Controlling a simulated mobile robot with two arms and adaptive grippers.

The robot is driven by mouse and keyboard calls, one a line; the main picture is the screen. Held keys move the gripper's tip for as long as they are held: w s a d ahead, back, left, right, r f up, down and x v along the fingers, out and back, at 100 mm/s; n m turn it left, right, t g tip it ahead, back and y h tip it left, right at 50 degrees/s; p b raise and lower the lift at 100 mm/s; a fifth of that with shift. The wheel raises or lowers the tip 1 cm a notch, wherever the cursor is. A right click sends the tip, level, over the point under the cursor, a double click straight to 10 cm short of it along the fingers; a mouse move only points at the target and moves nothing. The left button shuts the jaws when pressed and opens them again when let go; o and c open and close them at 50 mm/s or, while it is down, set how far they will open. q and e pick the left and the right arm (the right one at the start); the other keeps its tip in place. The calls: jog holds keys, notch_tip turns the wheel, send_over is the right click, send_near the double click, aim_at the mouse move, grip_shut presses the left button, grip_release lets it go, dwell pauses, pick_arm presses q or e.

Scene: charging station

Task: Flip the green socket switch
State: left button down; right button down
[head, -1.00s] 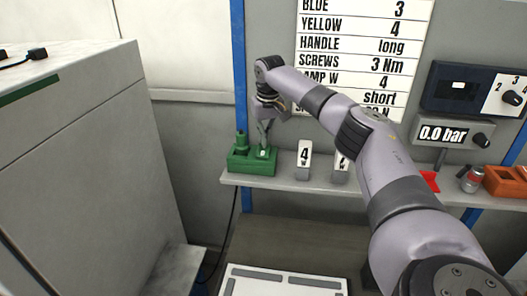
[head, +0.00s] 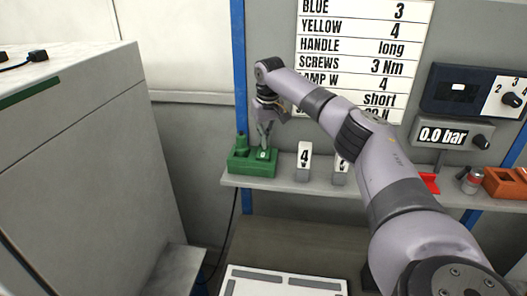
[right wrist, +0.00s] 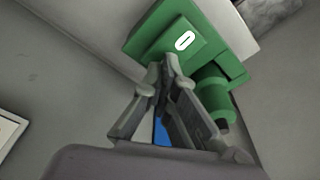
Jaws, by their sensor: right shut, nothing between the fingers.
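The green socket (head: 250,167) sits at the left end of the grey shelf. Its raised switch part with a white oval mark (head: 263,155) is on the right, and a green plug (head: 241,141) stands upright on the left. The right wrist view shows the switch (right wrist: 184,41) and the plug (right wrist: 215,95) close up. My right gripper (head: 264,146) points down at the switch, its fingers shut and empty. In the wrist view the fingertips (right wrist: 168,62) are at the switch's edge; I cannot tell if they touch it. My left gripper is not in view.
The shelf (head: 320,188) also holds small white number cards (head: 304,155), a red item (head: 430,182), a can (head: 471,180) and orange blocks (head: 503,183). A sign and a pressure display (head: 444,135) are on the wall behind. A large grey cabinet (head: 90,160) stands at left.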

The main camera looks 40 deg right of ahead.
jog(key=shift+r, duration=3)
